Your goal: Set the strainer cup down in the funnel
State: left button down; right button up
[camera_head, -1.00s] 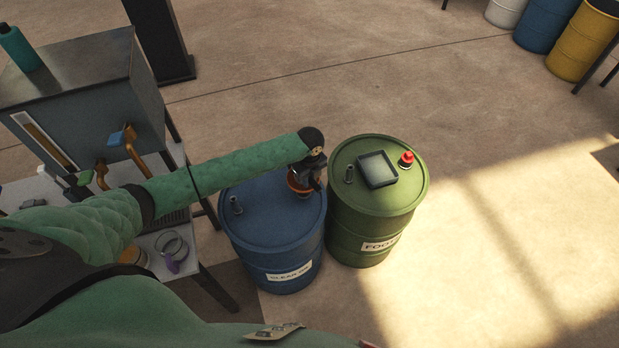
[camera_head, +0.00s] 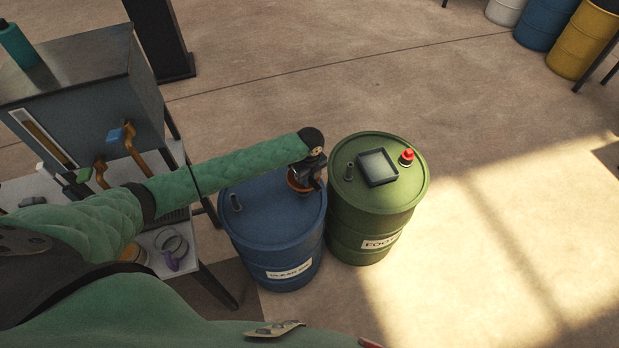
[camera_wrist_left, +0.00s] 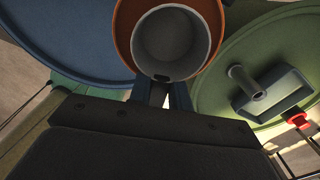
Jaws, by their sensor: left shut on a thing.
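The grey strainer cup (camera_wrist_left: 172,38) shows in the left wrist view as a round open cup, framed by the wider orange rim of the funnel (camera_wrist_left: 125,36). My left gripper (camera_wrist_left: 166,95) is shut on the near side of the cup. In the head view the orange funnel (camera_head: 299,187) stands on the blue drum (camera_head: 265,225), partly hidden by my left gripper (camera_head: 309,181). The cup lies over or inside the funnel mouth; I cannot tell whether it touches the funnel. My right gripper is not in view.
A green drum (camera_head: 350,215) stands close on the right, with a dark tray (camera_head: 378,167), a red cap (camera_head: 406,158) and a short spout (camera_head: 349,172) on top. A grey machine (camera_head: 85,95) stands at left.

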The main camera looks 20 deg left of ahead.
pick_arm(q)
jog(key=shift+s+f, duration=0.15)
jog(key=shift+f, duration=0.35)
jog(key=c, duration=1.3)
grip_release()
jog(key=shift+a+f, duration=0.1)
jog(key=shift+a, duration=0.05)
jog(key=shift+c, duration=0.2)
jog(key=shift+o, duration=0.2)
jog(key=shift+s, duration=0.1)
jog(key=shift+o, duration=0.5)
jog(key=shift+r+p, duration=0.7)
jog(key=shift+r, duration=0.1)
jog(key=r+p, duration=0.1)
jog(key=r, duration=0.1)
jog(key=r+p, duration=0.4)
jog(key=r, duration=0.1)
jog(key=shift+d, duration=0.3)
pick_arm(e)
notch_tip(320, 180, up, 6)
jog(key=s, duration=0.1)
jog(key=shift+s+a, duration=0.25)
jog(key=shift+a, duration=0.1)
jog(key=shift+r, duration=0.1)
